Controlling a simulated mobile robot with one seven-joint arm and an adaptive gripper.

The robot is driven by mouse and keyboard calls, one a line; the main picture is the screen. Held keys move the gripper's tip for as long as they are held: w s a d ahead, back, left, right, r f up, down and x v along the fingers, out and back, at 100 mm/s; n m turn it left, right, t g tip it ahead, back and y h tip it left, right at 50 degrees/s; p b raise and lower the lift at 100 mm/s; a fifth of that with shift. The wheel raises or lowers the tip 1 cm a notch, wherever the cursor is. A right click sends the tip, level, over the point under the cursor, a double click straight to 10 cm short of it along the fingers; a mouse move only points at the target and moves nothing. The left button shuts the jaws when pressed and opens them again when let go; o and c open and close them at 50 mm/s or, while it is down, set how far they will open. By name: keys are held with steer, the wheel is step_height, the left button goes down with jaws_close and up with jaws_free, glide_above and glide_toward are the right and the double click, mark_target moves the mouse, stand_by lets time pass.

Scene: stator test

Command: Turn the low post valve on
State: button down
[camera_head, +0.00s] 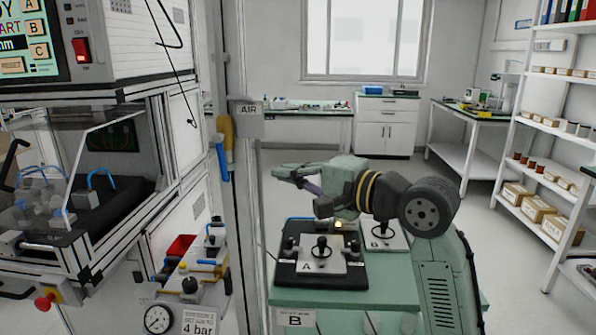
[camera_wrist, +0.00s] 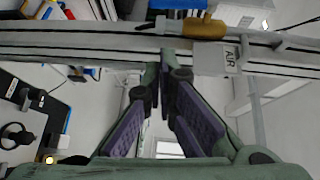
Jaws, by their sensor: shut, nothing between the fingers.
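A grey post (camera_head: 237,200) stands left of my gripper in the head view. On it are a grey box labelled AIR (camera_head: 249,110), a yellow cylindrical part (camera_head: 225,134) and a blue lever-like part (camera_head: 222,164) hanging below the yellow one. I cannot tell which part is the low post valve. In the wrist view the post (camera_wrist: 100,45) runs across the top, with the yellow part (camera_wrist: 196,27) and the AIR box (camera_wrist: 232,52) beyond my fingertips. My gripper (camera_head: 285,172) is shut and empty, pointing left at the post, apart from it in the head view.
A green-topped table (camera_head: 330,297) below my arm bears a black fixture marked A (camera_head: 308,281) and a plate marked B (camera_head: 384,240). A machine cabinet with a pressure gauge (camera_head: 158,319) and small valves stands left of the post. Shelves (camera_head: 535,140) stand at the right.

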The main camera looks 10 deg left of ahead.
mark_target(222, 160)
steer(key=a, duration=0.2)
steer(key=w+a+p, duration=0.1)
steer(key=a, duration=0.1)
steer(key=a+p, duration=0.1)
steer(key=a, duration=0.2)
steer(key=shift+w+f, duration=0.2)
steer(key=shift+w, duration=0.05)
steer(key=shift+s+a+f, duration=0.15)
steer(key=shift+a, duration=0.45)
steer(key=shift+s+a+f+m+y, duration=0.2)
steer(key=shift+a+m+y, duration=0.25)
steer(key=shift+a, duration=0.3)
steer(key=shift+w, duration=0.1)
